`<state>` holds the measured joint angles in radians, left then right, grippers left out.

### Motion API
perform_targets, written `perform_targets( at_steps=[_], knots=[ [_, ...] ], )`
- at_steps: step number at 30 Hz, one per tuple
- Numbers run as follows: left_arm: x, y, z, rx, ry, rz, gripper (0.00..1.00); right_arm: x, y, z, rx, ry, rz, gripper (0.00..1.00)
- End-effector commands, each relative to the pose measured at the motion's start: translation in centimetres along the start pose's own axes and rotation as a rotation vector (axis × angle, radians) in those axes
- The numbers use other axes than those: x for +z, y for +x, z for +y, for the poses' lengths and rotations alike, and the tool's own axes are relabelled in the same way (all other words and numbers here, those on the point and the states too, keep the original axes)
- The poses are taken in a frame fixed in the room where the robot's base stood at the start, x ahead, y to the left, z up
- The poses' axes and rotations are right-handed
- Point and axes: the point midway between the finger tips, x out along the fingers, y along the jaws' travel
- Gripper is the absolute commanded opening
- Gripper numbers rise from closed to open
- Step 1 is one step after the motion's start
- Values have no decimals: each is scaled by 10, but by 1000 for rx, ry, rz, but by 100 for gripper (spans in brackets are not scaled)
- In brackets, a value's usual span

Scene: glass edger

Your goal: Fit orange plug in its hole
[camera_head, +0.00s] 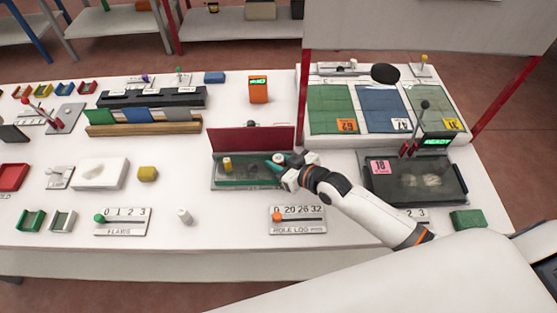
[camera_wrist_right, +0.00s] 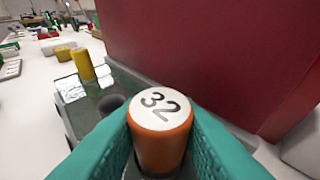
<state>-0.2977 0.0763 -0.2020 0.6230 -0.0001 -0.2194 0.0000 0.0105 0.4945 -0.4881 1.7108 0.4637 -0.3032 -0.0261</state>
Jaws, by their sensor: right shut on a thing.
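The orange plug (camera_wrist_right: 160,145) has a white top marked 32. It stands upright between the teal fingers of my right gripper (camera_wrist_right: 160,140), which is shut on it. In the head view, my right gripper (camera_head: 284,164) is at the right part of the low grey plug block (camera_head: 250,184), and the plug's white top (camera_head: 278,157) shows. The plug's lower end is hidden, so I cannot tell whether it is in a hole. A dark round hole (camera_wrist_right: 112,103) lies beside it, and a yellow plug (camera_wrist_right: 82,64) stands farther along the block. My left gripper is not in view.
A red upright panel (camera_head: 252,139) stands close behind the block. The hole log board (camera_head: 297,226) lies in front of it. A dark device with a pink 18 label (camera_head: 380,166) sits to the right, near my forearm. A white cylinder (camera_head: 184,216) stands front left.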

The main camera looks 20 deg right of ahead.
Motion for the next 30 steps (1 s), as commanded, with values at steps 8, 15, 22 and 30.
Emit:
perform_targets(
  at_steps=[8,15,22,30],
  knots=[
    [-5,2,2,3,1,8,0,-2,1,0,0,0,-2,0],
    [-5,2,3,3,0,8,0,-2,1,0,0,0,0,50],
    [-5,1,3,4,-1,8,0,-1,0,0,0,0,0,50],
    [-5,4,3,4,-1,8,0,-2,-35,0,1,-2,3,50]
  ],
)
